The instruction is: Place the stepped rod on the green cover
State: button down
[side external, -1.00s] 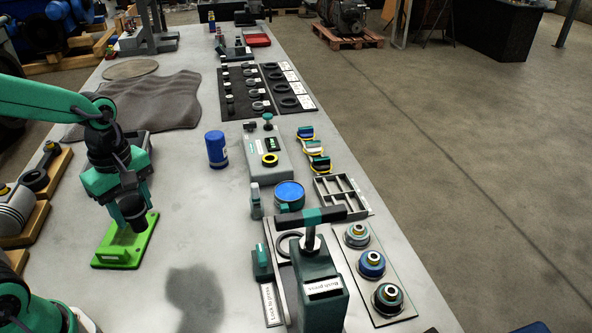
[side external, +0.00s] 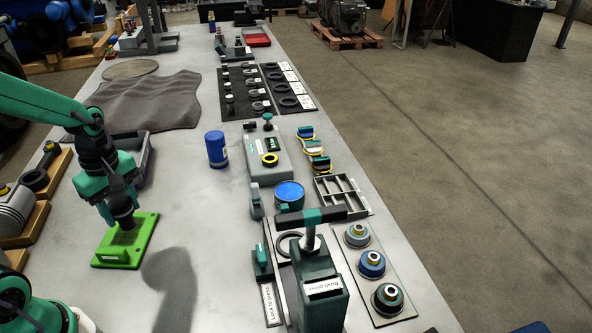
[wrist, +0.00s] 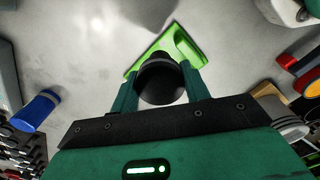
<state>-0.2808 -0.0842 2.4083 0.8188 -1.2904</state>
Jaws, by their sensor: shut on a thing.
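The stepped rod is a dark, black part (side external: 123,212), upright or nearly so, between the fingers of my gripper (side external: 120,205). In the wrist view its broad round end (wrist: 162,82) shows between the two teal fingers of my gripper (wrist: 160,88), which are shut on it. The green cover (side external: 124,250) lies flat on the bench below. The rod overlaps its back part in the side view, and I cannot tell whether they touch. In the wrist view the green cover (wrist: 187,47) is partly hidden behind the rod.
A blue can (side external: 217,149) stands to the right. A grey tray (side external: 143,160) lies behind my gripper. Wooden holders (side external: 30,228) line the left edge. The bush press (side external: 318,280) stands at right front. The bench between cover and press is clear.

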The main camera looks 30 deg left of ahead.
jog(key=a+f, duration=0.3)
jog(key=a, duration=0.3)
jog(key=shift+w+f, duration=0.2)
jog(key=shift+f, duration=0.05)
jog(key=shift+f, duration=0.1)
jog(key=shift+f, duration=1.95)
jog(key=shift+f, duration=0.1)
jog(key=c, duration=0.7)
grip_release()
notch_tip(320, 180, up, 12)
